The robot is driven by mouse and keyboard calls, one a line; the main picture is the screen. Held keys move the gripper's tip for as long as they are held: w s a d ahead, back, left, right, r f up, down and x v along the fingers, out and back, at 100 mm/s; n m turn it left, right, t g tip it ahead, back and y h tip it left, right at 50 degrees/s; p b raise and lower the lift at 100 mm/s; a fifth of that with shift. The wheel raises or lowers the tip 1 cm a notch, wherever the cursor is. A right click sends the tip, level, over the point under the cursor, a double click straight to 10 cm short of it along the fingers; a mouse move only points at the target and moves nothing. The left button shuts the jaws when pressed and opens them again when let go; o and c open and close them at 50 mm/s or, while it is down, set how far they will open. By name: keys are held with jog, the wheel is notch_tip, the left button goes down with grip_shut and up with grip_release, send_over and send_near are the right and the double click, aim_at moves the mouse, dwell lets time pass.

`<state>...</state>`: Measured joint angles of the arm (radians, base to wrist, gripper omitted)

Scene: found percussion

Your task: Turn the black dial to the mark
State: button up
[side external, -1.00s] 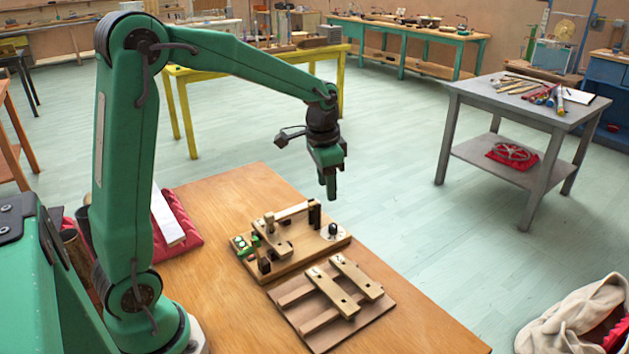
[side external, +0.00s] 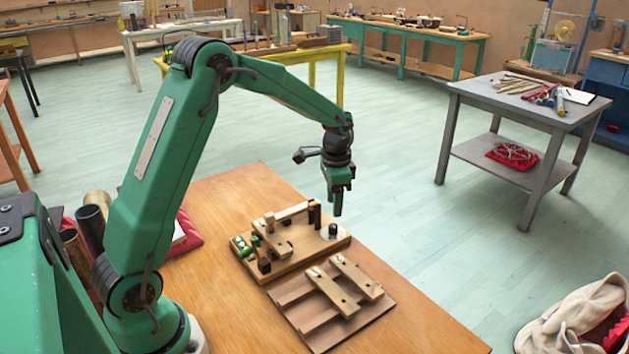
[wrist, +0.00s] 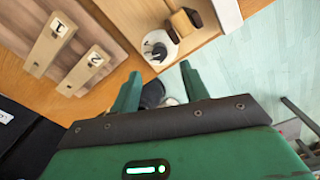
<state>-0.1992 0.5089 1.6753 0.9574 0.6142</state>
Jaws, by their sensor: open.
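The black dial (side external: 333,230) sits on a pale round plate at the right end of a wooden board (side external: 285,262). In the wrist view the dial (wrist: 158,50) shows on its white disc, just beyond my fingertips; the mark is too small to make out. My gripper (side external: 337,212) points down above the dial and appears apart from it. In the wrist view my gripper (wrist: 160,71) has its two green fingers spread, with nothing held between them.
Several wooden bars and blocks stand on the dial's board, left of the dial. A second board with two bars (side external: 345,285), numbered 1 and 2 in the wrist view, lies in front. The table (side external: 225,310) is clear at the front left.

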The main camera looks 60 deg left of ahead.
aim_at(333, 225)
jog(key=shift+f, duration=3.45)
grip_shut()
jog(key=shift+n, duration=0.4)
jog(key=n, duration=0.3)
jog(key=shift+r, duration=0.1)
jog(key=shift+n, duration=2.1)
